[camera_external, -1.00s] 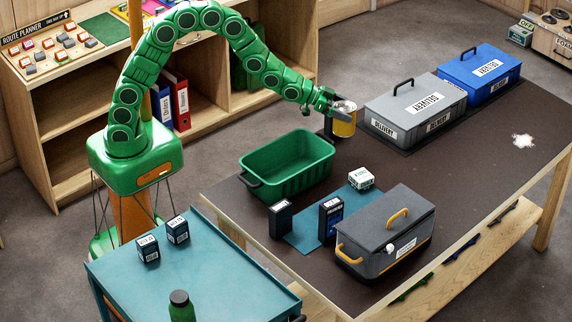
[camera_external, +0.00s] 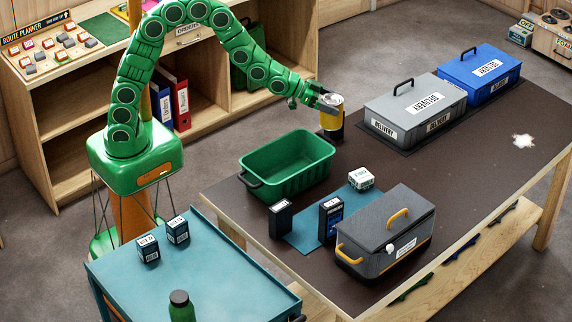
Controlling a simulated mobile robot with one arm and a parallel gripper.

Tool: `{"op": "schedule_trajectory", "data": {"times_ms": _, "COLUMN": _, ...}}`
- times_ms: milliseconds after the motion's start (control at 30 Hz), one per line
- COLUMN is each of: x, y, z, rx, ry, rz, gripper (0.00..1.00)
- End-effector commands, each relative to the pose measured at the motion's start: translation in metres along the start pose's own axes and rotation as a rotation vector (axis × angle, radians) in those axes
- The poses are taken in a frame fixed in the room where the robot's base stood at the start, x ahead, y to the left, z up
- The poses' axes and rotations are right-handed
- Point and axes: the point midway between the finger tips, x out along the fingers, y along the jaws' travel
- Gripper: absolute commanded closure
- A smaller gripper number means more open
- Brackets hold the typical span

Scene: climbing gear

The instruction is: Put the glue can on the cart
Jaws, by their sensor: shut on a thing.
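The glue can (camera_external: 332,121), yellow with a dark lower band and a pale top, is near the table's far left edge, behind the green bin. My gripper (camera_external: 331,101) is shut on the can's upper part. I cannot tell whether the can's base touches the table. The cart (camera_external: 215,284) has a flat teal top and stands at the lower left, in front of the table's left end. On it are two small dark boxes (camera_external: 148,249) (camera_external: 178,230) and a green bottle (camera_external: 181,306). Its front part is cut off by the picture.
A green open bin (camera_external: 287,166) stands between can and cart. Dark boxes (camera_external: 280,219) (camera_external: 330,219), a white box (camera_external: 361,178) and a grey lidded case (camera_external: 386,240) stand nearer. Grey (camera_external: 416,105) and blue (camera_external: 480,72) delivery boxes are right of the can. The cart's middle is clear.

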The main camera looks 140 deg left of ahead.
Motion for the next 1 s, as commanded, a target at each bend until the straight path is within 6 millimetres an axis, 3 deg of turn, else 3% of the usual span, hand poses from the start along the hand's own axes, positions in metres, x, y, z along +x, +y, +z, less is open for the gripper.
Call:
{"op": "schedule_trajectory", "data": {"times_ms": 133, "x": -0.009, "y": 0.0, "z": -0.023, "rx": 0.001, "ry": 0.01, "rz": 0.0, "gripper": 0.65}}
{"op": "schedule_trajectory", "data": {"times_ms": 333, "x": -0.018, "y": 0.002, "z": -0.043, "rx": 0.003, "ry": 0.004, "rz": 0.004, "gripper": 0.65}}
{"op": "schedule_trajectory", "data": {"times_ms": 667, "x": -0.015, "y": 0.083, "z": -0.049, "rx": 0.064, "ry": 0.004, "rz": 0.156, "gripper": 0.65}}
{"op": "schedule_trajectory", "data": {"times_ms": 1000, "x": -0.032, "y": 0.211, "z": -0.05, "rx": 0.167, "ry": 0.004, "rz": 0.402, "gripper": 0.65}}
